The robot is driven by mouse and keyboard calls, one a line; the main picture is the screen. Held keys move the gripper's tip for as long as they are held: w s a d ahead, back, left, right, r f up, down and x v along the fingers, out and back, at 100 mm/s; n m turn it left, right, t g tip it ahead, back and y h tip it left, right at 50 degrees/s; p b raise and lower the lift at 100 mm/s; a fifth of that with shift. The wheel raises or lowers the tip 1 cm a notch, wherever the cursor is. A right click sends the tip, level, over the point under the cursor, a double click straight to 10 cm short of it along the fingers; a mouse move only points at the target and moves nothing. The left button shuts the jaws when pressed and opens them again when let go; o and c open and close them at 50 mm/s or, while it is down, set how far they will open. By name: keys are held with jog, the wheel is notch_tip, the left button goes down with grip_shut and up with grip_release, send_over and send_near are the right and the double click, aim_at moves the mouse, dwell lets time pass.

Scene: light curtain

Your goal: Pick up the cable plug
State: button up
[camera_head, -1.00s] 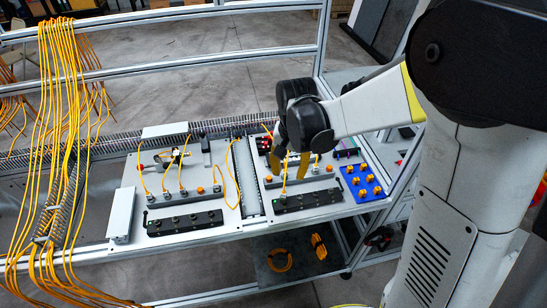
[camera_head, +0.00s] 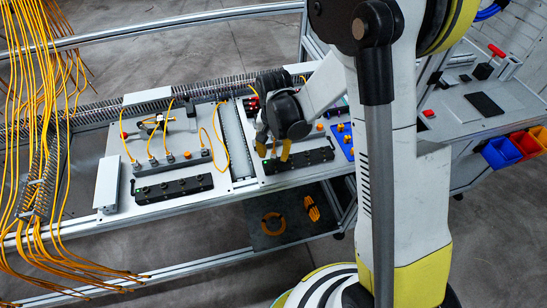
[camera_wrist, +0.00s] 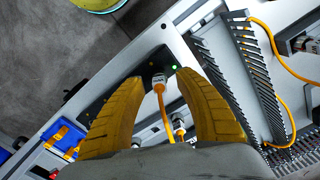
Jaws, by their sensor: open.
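A cable plug (camera_wrist: 159,82) with a pale metal head and an orange cable shows in the wrist view, at the black socket block (camera_wrist: 147,72) with a green light. Whether it is seated in the block cannot be told. My gripper (camera_wrist: 160,80) is open, with one yellow finger on each side of the plug; contact is not visible. A second plug (camera_wrist: 179,126) lies farther back between the fingers. In the head view my gripper (camera_head: 274,152) is over the right panel (camera_head: 268,181), by its black socket block (camera_head: 309,158); the fingers and arm hide the plugs there.
The left panel (camera_head: 160,209) carries several cabled plugs and another socket block (camera_head: 172,188). A slotted cable duct (camera_head: 233,140) runs between the panels. A blue tray (camera_head: 341,138) stands at the right, partly hidden by my arm. Yellow cables (camera_head: 45,130) hang at the left.

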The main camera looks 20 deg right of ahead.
aim_at(275, 151)
grip_shut()
dwell(0.4)
jog(key=shift+r, duration=0.35)
jog(key=r, duration=0.1)
jog(key=r+p, duration=0.2)
jog(key=r, duration=0.1)
jog(key=shift+s+d, duration=0.15)
jog(key=shift+d, duration=0.1)
jog(key=s+d+r+p, duration=0.2)
jog(key=s+d+r, duration=0.3)
jog(key=d, duration=0.5)
jog(key=shift+r+p, duration=0.3)
jog(key=shift+r, duration=0.3)
